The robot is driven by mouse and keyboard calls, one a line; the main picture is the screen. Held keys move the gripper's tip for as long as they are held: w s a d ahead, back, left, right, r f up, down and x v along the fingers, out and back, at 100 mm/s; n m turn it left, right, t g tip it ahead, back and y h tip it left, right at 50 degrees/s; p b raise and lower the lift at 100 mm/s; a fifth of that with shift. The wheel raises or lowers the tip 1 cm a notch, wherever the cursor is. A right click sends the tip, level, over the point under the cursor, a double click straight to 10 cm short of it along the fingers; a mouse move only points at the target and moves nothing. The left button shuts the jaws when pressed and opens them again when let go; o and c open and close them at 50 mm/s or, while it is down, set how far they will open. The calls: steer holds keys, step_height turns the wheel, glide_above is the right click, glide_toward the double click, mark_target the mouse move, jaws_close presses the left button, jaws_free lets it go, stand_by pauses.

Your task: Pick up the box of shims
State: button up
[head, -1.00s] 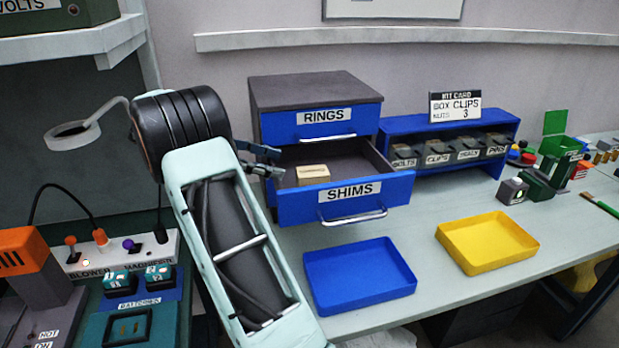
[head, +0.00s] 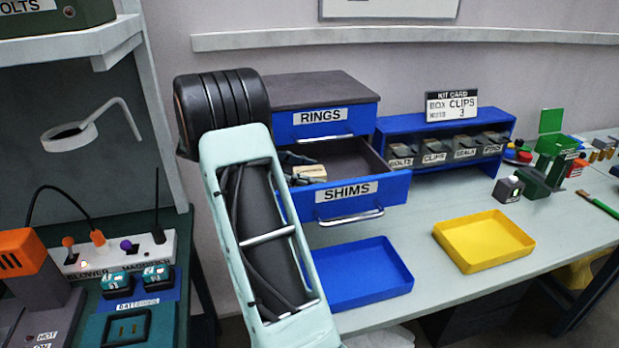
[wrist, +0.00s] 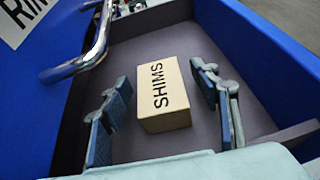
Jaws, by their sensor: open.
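The box of shims (wrist: 163,97) is a small tan box lettered SHIMS, lying in the open SHIMS drawer (head: 348,191). In the head view the box (head: 311,171) is partly hidden by my gripper. My gripper (wrist: 166,90) is open, with one finger on each side of the box in the wrist view. I see gaps between the fingers and the box, though I cannot tell how far above the drawer floor the fingertips are. In the head view my gripper (head: 318,168) is inside the drawer's left part, and my arm hides the drawer's left side.
The RINGS drawer (head: 290,130) above is shut, its handle near my gripper in the wrist view (wrist: 90,55). A blue tray (head: 375,275) and a yellow tray (head: 484,241) stand on the bench in front. A blue rack of labelled bins (head: 440,127) stands to the right.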

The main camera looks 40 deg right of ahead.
steer(key=shift+c, duration=0.3)
steer(key=c, duration=1.2)
steer(key=shift+r, duration=0.1)
steer(key=shift+c, duration=0.2)
